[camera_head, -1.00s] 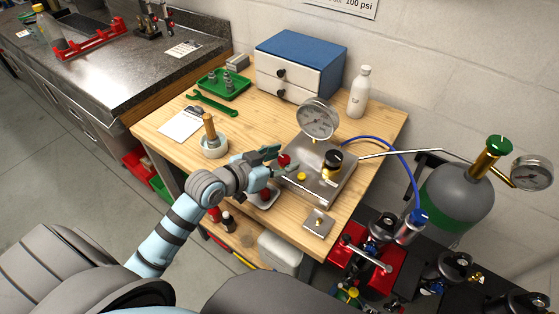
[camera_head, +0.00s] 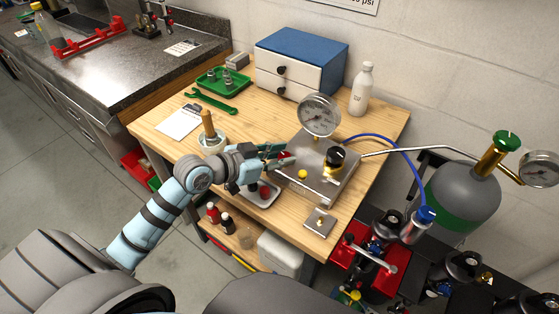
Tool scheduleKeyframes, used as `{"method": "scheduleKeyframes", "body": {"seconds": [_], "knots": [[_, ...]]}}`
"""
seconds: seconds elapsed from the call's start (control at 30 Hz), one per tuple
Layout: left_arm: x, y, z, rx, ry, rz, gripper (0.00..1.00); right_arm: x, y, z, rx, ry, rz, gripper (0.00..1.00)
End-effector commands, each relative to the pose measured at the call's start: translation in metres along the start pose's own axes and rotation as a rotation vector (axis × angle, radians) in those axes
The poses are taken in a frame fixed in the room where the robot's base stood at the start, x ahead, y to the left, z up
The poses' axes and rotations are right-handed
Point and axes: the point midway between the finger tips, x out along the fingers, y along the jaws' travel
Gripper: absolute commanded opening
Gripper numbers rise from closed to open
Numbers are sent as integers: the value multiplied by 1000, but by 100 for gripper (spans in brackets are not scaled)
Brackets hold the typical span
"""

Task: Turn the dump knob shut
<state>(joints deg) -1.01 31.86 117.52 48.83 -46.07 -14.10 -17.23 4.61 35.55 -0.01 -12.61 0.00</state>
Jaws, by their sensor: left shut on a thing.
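A steel manifold block (camera_head: 318,187) stands on the wooden bench. It carries a round pressure gauge (camera_head: 319,115), a black knob on a brass stem (camera_head: 335,158) and a small yellow button (camera_head: 302,174). A red knob (camera_head: 286,159) sits at the block's left edge, partly hidden by my fingers; I see no label naming it the dump knob. My left gripper (camera_head: 280,158) reaches in from the left and is shut on this red knob. The knob's exact turn is too small to tell. My right gripper is not in view.
A white tray (camera_head: 264,194) with a red item lies just below my left wrist. A white pot with a wooden-handled tool (camera_head: 210,135) stands left of it. A blue hose (camera_head: 405,160) and a metal pipe run right, near a grey-green gas cylinder (camera_head: 465,190). A white bottle (camera_head: 361,90) stands behind.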

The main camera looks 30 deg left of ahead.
Motion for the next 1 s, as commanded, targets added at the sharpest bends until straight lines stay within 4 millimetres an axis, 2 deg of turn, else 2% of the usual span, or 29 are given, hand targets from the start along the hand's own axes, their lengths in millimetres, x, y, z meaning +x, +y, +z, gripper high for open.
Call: {"method": "scheduleKeyframes", "body": {"seconds": [0.03,0.3,0.43,0.63,1.0], "knots": [[3,-2,6,19,5,24,0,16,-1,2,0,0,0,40],[5,-6,8,110,8,241,0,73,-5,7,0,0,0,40],[5,-8,5,155,10,355,0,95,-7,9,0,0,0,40],[4,-9,1,221,10,526,0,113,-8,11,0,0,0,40],[5,-10,-2,310,6,745,0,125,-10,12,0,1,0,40]]}}
